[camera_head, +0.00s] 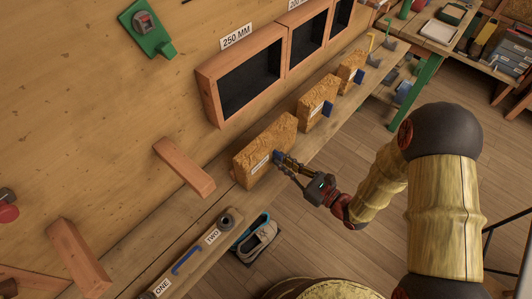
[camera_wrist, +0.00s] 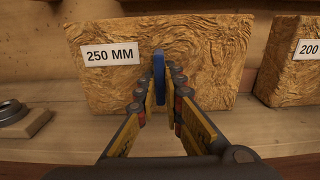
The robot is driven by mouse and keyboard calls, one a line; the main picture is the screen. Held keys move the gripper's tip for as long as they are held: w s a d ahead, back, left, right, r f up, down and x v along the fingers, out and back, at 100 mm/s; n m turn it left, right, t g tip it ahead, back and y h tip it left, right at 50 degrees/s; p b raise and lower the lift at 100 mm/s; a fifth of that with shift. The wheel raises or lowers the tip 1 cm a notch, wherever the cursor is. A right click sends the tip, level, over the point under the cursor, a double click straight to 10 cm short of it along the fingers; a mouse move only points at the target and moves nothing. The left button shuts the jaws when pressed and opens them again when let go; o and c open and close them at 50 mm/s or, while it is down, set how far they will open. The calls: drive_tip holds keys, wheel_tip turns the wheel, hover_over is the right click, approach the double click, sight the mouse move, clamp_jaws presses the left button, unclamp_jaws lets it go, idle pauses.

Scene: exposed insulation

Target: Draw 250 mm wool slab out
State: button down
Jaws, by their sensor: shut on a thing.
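The 250 mm wool slab (camera_head: 268,142) is a tan fibrous block standing upright on the wooden ledge, below the frame labelled 250 MM. In the wrist view the slab (camera_wrist: 215,50) fills the middle and carries a white 250 MM label. A blue tab (camera_wrist: 159,75) sticks out from its front face. My gripper (camera_head: 281,160) reaches the slab's front from the lower right. In the wrist view my gripper (camera_wrist: 160,90) has its fingers on both sides of the blue tab, shut on it. The fingers hide part of the slab's lower face.
The dark 250 MM opening (camera_head: 250,82) is in a wooden frame above the slab. A second slab (camera_head: 317,102) and a third (camera_head: 350,71) stand farther along the ledge. A wooden block (camera_head: 184,167) juts from the wall at left. Open floor (camera_head: 345,150) lies right of the ledge.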

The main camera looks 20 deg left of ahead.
drive_tip(key=shift+s+d, duration=0.25)
drive_tip(key=shift+d, duration=0.4)
idle(0.6)
drive_tip(key=p+v, duration=0.1)
drive_tip(key=v, duration=0.5)
idle(0.9)
